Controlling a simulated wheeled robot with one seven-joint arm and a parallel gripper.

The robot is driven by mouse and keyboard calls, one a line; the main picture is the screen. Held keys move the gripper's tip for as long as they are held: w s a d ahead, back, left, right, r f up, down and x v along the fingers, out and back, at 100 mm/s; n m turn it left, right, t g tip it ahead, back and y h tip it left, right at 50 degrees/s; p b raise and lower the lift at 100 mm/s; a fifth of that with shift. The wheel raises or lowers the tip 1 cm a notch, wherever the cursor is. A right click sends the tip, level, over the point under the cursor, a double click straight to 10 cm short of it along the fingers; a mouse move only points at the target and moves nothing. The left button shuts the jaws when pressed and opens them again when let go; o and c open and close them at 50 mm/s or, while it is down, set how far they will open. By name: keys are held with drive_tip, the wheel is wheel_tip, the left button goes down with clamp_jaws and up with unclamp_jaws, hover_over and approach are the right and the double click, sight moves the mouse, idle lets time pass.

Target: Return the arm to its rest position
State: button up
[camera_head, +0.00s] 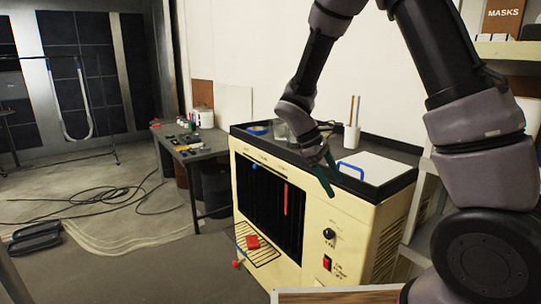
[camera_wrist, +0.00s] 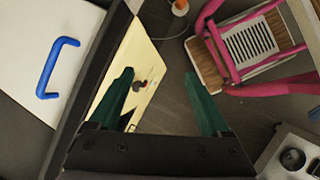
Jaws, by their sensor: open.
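My arm reaches down from the top of the head view, bent at the elbow. My gripper (camera_head: 326,176) is beside the front edge of the cream machine's black top (camera_head: 385,198). In the wrist view its two green fingers (camera_wrist: 160,78) stand wide apart with nothing between them. The machine's cream front panel (camera_wrist: 137,72) shows behind the left finger. The gripper hides part of the machine's top in the head view.
The machine's white lid (camera_head: 376,168) has a blue handle (camera_head: 349,169). A white holder with sticks (camera_head: 351,137) stands at the back. A dark table (camera_head: 197,147) stands left. A pink-framed chair (camera_wrist: 230,62) shows in the wrist view. Cables (camera_head: 105,198) lie on the floor.

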drive_tip(key=s+d+r+m+t+y, duration=0.2)
drive_tip(key=s+r+m+t, duration=0.1)
drive_tip(key=r, duration=0.5)
drive_tip(key=s+d+r+m+t+y, duration=0.2)
drive_tip(key=s+d+r+m+y, duration=0.1)
drive_tip(key=s+r+m, duration=0.3)
drive_tip(key=s+d+r+m+t+y, duration=0.2)
drive_tip(key=r+m, duration=0.4)
drive_tip(key=r, duration=0.4)
drive_tip(key=shift+s+d+m+t+y, duration=0.35)
drive_tip(key=shift+s+t, duration=0.45)
drive_tip(key=shift+s, duration=0.4)
